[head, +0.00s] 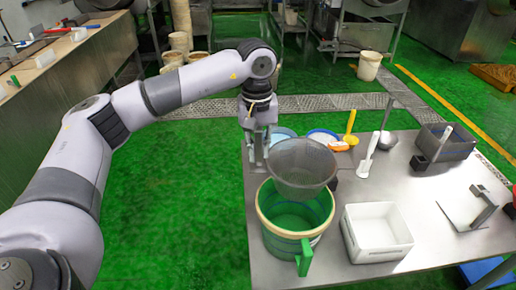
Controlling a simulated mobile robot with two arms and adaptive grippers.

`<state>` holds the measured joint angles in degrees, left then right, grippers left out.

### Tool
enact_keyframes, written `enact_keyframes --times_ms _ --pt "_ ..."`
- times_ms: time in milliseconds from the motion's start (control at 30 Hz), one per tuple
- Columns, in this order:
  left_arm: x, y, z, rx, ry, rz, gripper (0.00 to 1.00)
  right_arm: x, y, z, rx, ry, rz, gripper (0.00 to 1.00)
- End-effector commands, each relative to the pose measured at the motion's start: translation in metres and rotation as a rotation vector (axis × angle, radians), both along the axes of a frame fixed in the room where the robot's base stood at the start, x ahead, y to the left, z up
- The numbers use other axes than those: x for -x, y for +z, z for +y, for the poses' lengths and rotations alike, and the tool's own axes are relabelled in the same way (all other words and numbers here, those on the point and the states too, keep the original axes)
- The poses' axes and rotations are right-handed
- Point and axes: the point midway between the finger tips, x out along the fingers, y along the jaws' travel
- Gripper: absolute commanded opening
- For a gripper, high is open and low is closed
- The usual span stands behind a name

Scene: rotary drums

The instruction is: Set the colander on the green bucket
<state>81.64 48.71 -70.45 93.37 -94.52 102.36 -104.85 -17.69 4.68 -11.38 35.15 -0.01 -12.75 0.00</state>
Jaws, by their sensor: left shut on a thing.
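The colander (302,162) is a grey mesh bowl. My left gripper (258,158) is shut on its left side and holds it with the opening upward. The green bucket (316,226) stands on the near left part of the metal table, with a pale rim and a green handle at the front. In the head view the colander's lower part overlaps the bucket's far rim. I cannot tell whether they touch. The bucket looks empty inside. My right gripper is not in view.
A white square tub (376,236) stands right of the bucket on the metal table (437,250). Behind are a white-handled tool (367,160), a yellow-handled brush (350,130), a ladle (386,135) and a grey bin (445,148). A dark-handled scraper (484,208) lies at right.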

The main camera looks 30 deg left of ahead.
Motion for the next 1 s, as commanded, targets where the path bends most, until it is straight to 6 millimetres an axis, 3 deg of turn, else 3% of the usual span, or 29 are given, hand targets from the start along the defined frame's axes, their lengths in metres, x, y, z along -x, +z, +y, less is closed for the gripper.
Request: enact_keyframes --times_ms 200,500,1000 --pt "0.0 -0.025 0.0 -0.001 0.0 -0.001 0.0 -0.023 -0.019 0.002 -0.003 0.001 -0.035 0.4" --pt "0.0 -0.049 0.0 -0.001 0.0 -0.001 0.0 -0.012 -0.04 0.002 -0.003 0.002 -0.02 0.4" --pt "0.0 -0.052 0.0 0.0 0.0 -0.001 0.0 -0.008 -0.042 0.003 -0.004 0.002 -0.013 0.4"
